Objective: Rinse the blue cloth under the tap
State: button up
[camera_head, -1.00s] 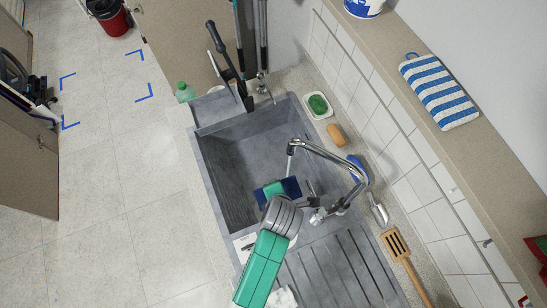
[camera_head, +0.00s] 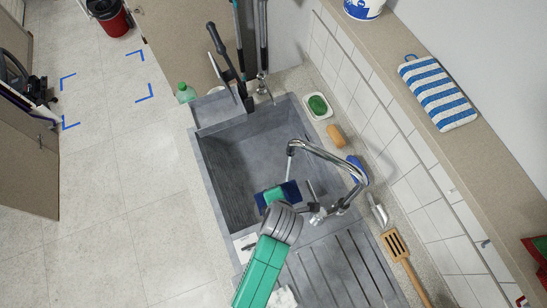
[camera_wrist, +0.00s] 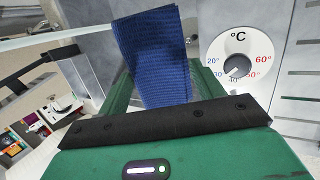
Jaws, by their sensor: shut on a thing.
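My gripper (camera_head: 274,196) is shut on the blue cloth (camera_head: 291,192), low over the grey sink basin (camera_head: 232,165). The dark blue cloth sticks out on both sides of the green fingers. In the wrist view the ribbed blue cloth (camera_wrist: 155,55) stands up between the fingers. The chrome tap (camera_head: 325,155) arches over the basin, its spout end just above the cloth in the picture. A pale translucent band (camera_wrist: 60,38) runs from the left edge to the cloth in the wrist view; I cannot tell for sure whether it is water.
A temperature dial (camera_wrist: 237,54) shows behind the cloth. A green sponge in a white dish (camera_head: 318,105), a tan block (camera_head: 336,135), a metal scoop (camera_head: 379,212) and a slotted wooden spatula (camera_head: 397,248) lie right of the sink. A striped pad (camera_head: 438,92) lies on the ledge.

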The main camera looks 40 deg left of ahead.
dwell(0.5)
jog(key=shift+s+d+r+p, duration=0.1)
jog(key=shift+r+p, duration=0.25)
jog(key=shift+p, duration=0.05)
jog(key=s+d+r+p, duration=0.1)
jog(key=s+p, duration=0.1)
jog(key=s+d+r+p, duration=0.1)
jog(key=d+r+p, duration=0.1)
jog(key=shift+s+r+p, duration=0.15)
jog(key=shift+s+p, duration=0.15)
jog(key=shift+s, duration=0.1)
jog(key=w+d+r+m+h, duration=0.3)
jog(key=w+d+m+h, duration=0.1)
jog(key=m, duration=0.5)
jog(key=w+d+r+m+g+h, duration=0.1)
jog(key=w+d+r+m+h, duration=0.3)
jog(key=m, duration=0.5)
jog(key=d, duration=0.2)
jog(key=shift+w+d, duration=0.3)
jog(key=shift+w, duration=0.05)
